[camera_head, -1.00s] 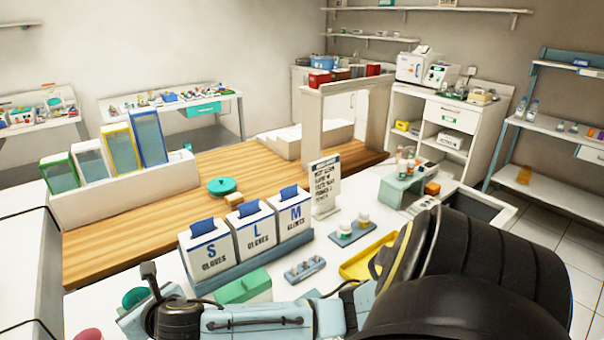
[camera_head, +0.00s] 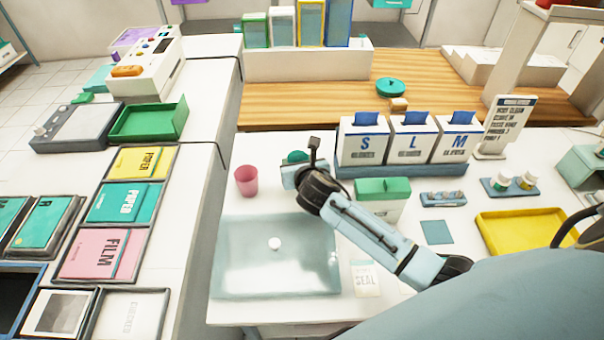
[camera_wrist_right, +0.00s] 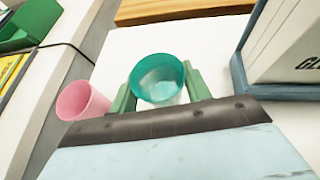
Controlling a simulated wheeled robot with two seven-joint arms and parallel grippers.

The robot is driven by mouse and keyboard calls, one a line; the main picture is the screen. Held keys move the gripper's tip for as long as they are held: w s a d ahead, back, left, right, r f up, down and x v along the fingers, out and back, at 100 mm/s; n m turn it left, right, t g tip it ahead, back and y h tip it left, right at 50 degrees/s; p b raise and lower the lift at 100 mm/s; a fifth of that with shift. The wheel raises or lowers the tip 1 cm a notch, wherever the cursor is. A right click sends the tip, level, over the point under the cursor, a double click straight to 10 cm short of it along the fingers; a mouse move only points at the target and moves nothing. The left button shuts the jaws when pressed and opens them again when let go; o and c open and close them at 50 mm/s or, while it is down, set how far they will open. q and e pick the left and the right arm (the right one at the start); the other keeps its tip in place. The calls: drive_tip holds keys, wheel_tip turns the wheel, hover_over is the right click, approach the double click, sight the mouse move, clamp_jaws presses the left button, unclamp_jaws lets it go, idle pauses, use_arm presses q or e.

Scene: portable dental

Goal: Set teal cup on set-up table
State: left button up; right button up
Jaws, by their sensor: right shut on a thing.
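The teal cup (camera_head: 297,156) shows at the back of the white table, mostly hidden behind my right gripper (camera_head: 296,168). In the right wrist view the teal cup (camera_wrist_right: 160,80) is upright between the green fingers of my right gripper (camera_wrist_right: 158,90), which is shut on it. I cannot tell whether the cup's base touches the table. A pink cup (camera_head: 246,181) stands just left of the gripper and also shows in the right wrist view (camera_wrist_right: 82,102). The white set-up table (camera_head: 222,322) spreads beneath. My left gripper is out of view.
A shiny tray (camera_head: 235,280) fills the table's front left. The glove boxes (camera_head: 362,140), a green box (camera_head: 382,198) and a yellow tray (camera_head: 530,232) are farther right. A counter (camera_head: 190,210) with colored packs stands left. A wooden surface (camera_head: 300,112) lies behind.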

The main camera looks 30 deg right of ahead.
drive_tip(key=shift+o, duration=0.2)
drive_tip(key=shift+f+b, duration=0.7)
drive_tip(key=shift+f, duration=1.55)
drive_tip(key=shift+f, duration=0.15)
drive_tip(key=o, duration=1)
drive_tip(key=shift+r, duration=0.2)
drive_tip(key=p+v, duration=0.3)
drive_tip(key=v, duration=0.9)
drive_tip(key=shift+a+f, duration=0.1)
drive_tip(key=shift+s+f, duration=0.1)
